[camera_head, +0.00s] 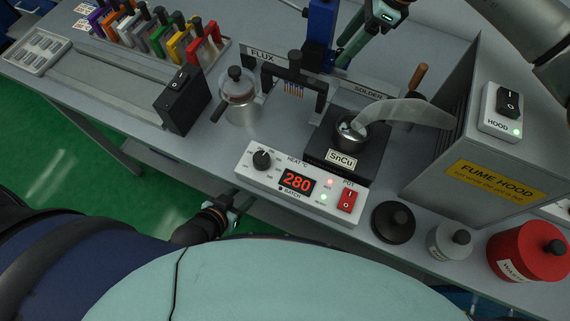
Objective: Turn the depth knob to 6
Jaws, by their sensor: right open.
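No knob marked as a depth knob can be made out. My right gripper (347,46) is open at the top, beside a blue upright (320,32) behind the solder station, apart from the control box. My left gripper (238,208) is low, in front of the bench edge below the control box; its jaws are small and partly hidden.
A solder pot (349,133) labelled SnCu stands behind the box, under a fume duct (410,112). A lidded jar (238,97) stands left of it. A black lidded can (393,222), a grey container (449,241) and a red waste can (527,251) line the front right.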

